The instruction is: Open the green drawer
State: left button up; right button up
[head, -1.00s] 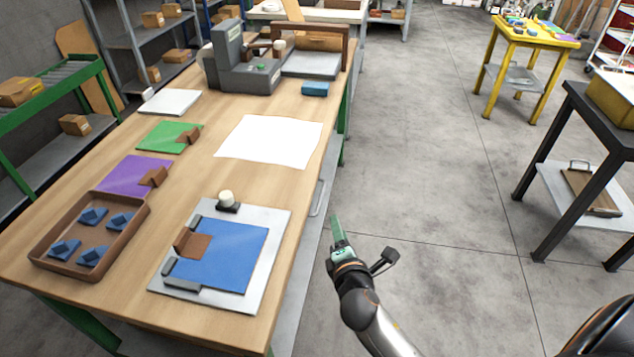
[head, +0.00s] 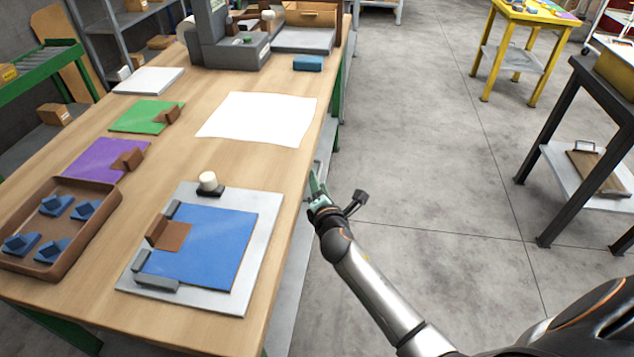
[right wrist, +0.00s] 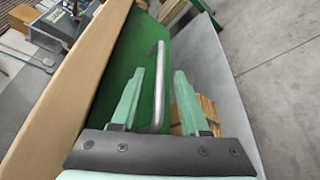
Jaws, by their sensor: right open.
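The green drawer front (right wrist: 118,75) shows in the right wrist view below the wooden table edge, with an upright silver bar handle (right wrist: 159,70). My right gripper (head: 316,182) is at the table's right side in the head view. In the right wrist view its pale green fingers (right wrist: 157,85) are open, one on either side of the handle in the picture. I cannot tell whether either finger touches it. The drawer looks shut. In the head view the drawer front is hidden under the tabletop. My left gripper is not in view.
The wooden table (head: 85,235) carries a brown tray (head: 120,190), a blue mat (head: 215,245) on a grey board, a white sheet (head: 258,118) and a grey machine (head: 225,45). Brown boxes (right wrist: 207,112) show below the fingers. The floor to the right is clear up to a black stand (head: 555,150).

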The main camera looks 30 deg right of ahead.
jog(key=shift+x, duration=1.35)
jog(key=shift+c, duration=0.2)
grip_shut()
